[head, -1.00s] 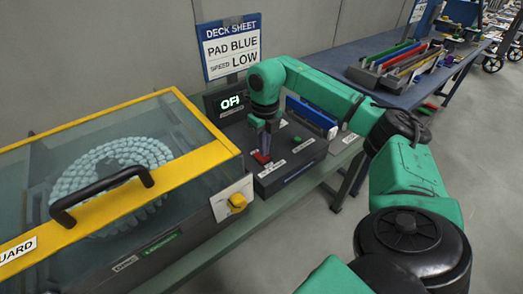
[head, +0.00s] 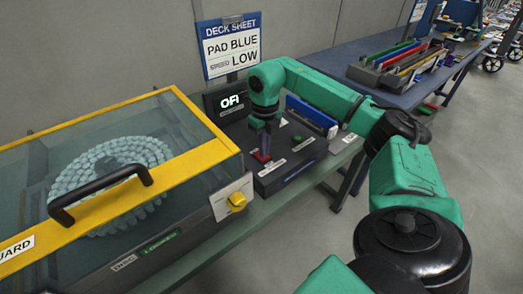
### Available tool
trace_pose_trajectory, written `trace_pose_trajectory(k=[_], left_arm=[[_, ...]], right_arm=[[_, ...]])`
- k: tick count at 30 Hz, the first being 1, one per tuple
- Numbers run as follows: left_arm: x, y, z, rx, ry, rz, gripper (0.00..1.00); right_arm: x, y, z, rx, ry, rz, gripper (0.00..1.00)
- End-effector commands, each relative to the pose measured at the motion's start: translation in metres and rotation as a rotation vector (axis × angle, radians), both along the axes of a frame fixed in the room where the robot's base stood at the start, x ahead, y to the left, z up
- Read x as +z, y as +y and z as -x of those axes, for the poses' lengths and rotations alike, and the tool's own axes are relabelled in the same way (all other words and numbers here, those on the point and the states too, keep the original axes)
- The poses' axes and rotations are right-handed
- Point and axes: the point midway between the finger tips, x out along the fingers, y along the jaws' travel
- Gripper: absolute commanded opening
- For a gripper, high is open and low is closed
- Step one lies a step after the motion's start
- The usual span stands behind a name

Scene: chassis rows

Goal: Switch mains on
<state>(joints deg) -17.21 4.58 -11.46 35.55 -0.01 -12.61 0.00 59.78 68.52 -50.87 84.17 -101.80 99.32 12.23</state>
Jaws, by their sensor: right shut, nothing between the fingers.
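A dark control box (head: 290,172) stands on the bench with a red control (head: 261,157) and a small green button (head: 297,139) on its top. A display (head: 231,101) behind it shows lit letters, "OF" and a partly covered last character. A yellow rotary knob (head: 237,201) sits on a pale plate at the front corner of the guarded machine. My right gripper (head: 264,150) points down, shut and empty, at the red control. Its fingertips partly cover the control, and I cannot tell whether they touch it. My left gripper is out of view.
A clear guard with a yellow frame (head: 205,158) and black handle (head: 100,193) covers a ring of pale pieces at left. A deck sheet (head: 230,46) reads pad blue, speed low. A blue table (head: 350,60) stands beyond.

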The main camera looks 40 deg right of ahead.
Motion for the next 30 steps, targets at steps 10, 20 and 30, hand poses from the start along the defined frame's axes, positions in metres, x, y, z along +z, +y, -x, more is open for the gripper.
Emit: trace_pose_trajectory(k=[10, 20, 30], left_arm=[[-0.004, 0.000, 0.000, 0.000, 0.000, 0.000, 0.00], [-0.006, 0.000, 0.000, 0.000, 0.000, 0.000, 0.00], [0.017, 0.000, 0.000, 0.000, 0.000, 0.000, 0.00]], right_arm=[[-0.006, 0.000, 0.000, 0.000, 0.000, 0.000, 0.00], [-0.011, 0.000, 0.000, 0.000, 0.000, 0.000, 0.00], [0.014, 0.000, 0.000, 0.000, 0.000, 0.000, 0.00]])
